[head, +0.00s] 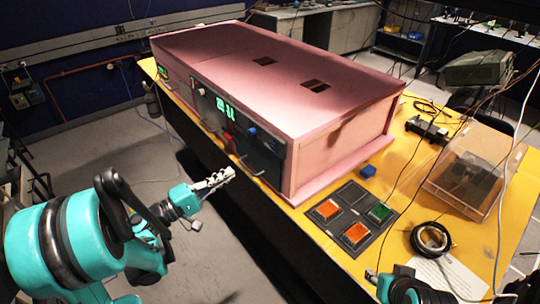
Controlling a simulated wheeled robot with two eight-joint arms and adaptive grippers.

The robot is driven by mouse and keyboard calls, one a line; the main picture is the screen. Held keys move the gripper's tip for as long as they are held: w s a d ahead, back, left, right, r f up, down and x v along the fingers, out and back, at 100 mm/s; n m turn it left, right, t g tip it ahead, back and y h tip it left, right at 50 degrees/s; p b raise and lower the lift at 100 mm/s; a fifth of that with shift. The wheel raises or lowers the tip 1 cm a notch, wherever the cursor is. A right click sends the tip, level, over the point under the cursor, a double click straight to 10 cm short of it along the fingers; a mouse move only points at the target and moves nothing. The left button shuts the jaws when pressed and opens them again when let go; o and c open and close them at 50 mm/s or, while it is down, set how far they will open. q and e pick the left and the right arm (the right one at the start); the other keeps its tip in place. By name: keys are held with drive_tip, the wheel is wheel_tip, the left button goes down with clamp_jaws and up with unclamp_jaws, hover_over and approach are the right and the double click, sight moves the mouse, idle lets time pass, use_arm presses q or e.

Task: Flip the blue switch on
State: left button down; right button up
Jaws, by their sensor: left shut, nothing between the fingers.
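A small blue switch (252,132) sits on the dark front panel (262,155) of a large pink foam box (270,70). Its on or off position is too small to tell. My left gripper (222,176) is shut and empty, in the air in front of the panel, below and left of the blue switch and apart from it. My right gripper (371,275) shows only in part at the bottom edge, over the yellow table, and its fingers cannot be made out.
The panel also has a red part (228,140), green displays and protruding handles.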

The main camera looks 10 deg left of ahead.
sight(272, 145)
use_arm(q)
drive_tip(key=shift+s+a+r, duration=0.1)
drive_tip(key=shift+a, duration=0.1)
drive_tip(key=b+x, duration=0.1)
drive_tip(key=x, duration=1.3)
drive_tip(key=shift+r+b, duration=0.1)
drive_tip(key=shift+b, duration=0.3)
